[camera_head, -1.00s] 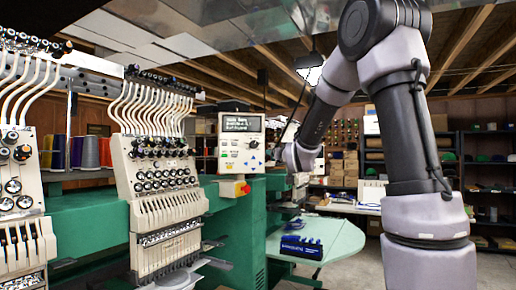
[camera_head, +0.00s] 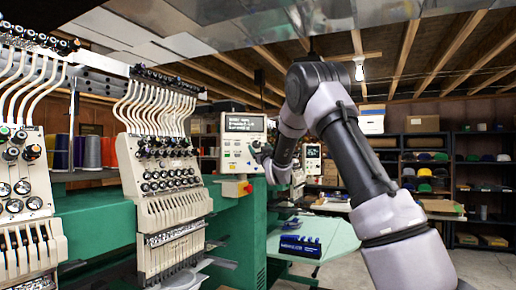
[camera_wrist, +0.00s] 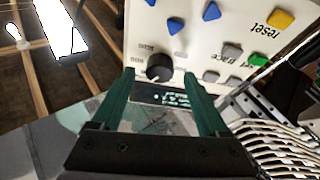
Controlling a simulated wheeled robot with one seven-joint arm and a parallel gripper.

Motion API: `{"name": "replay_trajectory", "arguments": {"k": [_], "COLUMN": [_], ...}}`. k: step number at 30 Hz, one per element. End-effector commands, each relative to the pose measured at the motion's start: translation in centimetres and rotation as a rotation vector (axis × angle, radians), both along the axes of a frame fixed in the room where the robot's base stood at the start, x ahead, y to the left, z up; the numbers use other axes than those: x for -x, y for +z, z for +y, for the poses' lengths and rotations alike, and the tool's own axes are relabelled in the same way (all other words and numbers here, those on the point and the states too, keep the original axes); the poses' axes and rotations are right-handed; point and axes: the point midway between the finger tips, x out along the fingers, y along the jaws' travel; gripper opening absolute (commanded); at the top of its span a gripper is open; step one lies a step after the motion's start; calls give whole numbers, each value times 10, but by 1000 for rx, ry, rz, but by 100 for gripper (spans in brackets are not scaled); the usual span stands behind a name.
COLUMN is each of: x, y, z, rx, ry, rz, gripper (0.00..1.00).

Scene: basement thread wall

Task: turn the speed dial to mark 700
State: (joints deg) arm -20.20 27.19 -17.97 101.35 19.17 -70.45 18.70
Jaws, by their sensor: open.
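The speed dial (camera_wrist: 160,67) is a round black knob on the pale control panel (camera_wrist: 220,50). In the wrist view it lies between the tips of my gripper's two green fingers, with a gap on both sides. My gripper (camera_wrist: 159,75) is open and holds nothing. Small printed marks sit beside the dial, but I cannot read them or the dial's setting. In the head view the control panel (camera_head: 232,150) stands on the green machine, and my gripper is at its right edge, where my arm hides the dial.
A red and yellow knob (camera_head: 247,188) is below the panel. Embroidery heads (camera_head: 165,170) stand to the left. A pale green table (camera_head: 335,235) with a blue item (camera_head: 300,246) lies below right.

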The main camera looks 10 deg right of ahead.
Motion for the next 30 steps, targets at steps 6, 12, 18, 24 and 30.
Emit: {"name": "replay_trajectory", "arguments": {"k": [6,12,18,24,30], "x": [-17,-18,-18,-18,-18], "y": [7,8,8,8,8], "z": [2,2,2,2,1], "rx": [0,0,0,1,30], "ry": [0,0,0,-1,-2], "rz": [1,1,1,1,-1], "gripper": [78,78,36,0,0]}}
